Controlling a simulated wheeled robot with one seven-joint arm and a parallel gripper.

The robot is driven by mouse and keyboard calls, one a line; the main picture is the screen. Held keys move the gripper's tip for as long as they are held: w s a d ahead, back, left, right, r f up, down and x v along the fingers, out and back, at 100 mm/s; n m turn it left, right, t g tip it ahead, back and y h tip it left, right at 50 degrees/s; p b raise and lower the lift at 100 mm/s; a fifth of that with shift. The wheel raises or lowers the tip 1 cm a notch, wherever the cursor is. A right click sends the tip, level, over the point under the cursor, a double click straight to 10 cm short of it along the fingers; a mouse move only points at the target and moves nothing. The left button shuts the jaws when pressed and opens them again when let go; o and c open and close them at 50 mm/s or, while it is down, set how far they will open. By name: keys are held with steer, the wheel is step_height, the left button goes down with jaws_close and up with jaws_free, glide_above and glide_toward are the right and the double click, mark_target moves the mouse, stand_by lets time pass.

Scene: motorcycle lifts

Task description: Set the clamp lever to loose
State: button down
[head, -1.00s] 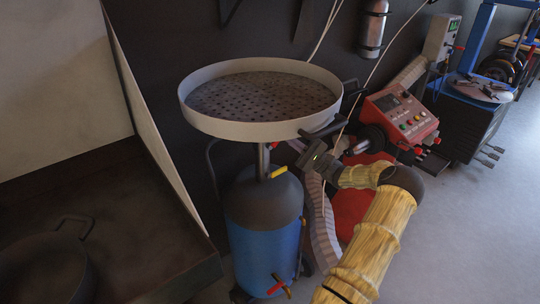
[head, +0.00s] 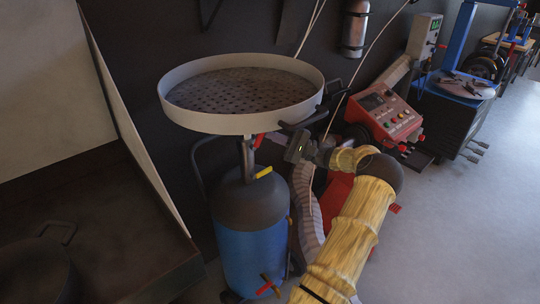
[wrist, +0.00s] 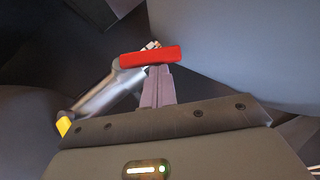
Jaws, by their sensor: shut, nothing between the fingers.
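The clamp lever, a red handle (head: 259,140), is on the metal post (head: 246,158) just under the round pan of the oil drainer. In the wrist view the red lever (wrist: 150,56) lies almost level across the picture beside the silver post (wrist: 108,92). My gripper (head: 276,137) is at the right of the post, below the pan rim. Its shut fingers (wrist: 159,72) end at the lever's near edge, with nothing between them. They look to be against the lever, but contact is hard to tell.
The wide pan (head: 240,122) is close above my gripper. The blue drainer tank (head: 250,255) stands below, with a yellow handle (head: 263,172) on its neck. A red machine (head: 388,115) stands to the right, and a dark bench (head: 130,235) is at the left.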

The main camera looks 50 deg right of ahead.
steer(key=shift+w, duration=0.1)
stand_by(0.3)
steer(key=w+d+f+b+v, duration=0.1)
steer(key=b+v, duration=0.3)
steer(key=v, duration=1.9)
steer(key=shift+w+f, duration=0.35)
steer(key=shift+f, duration=0.25)
steer(key=shift+d, duration=0.15)
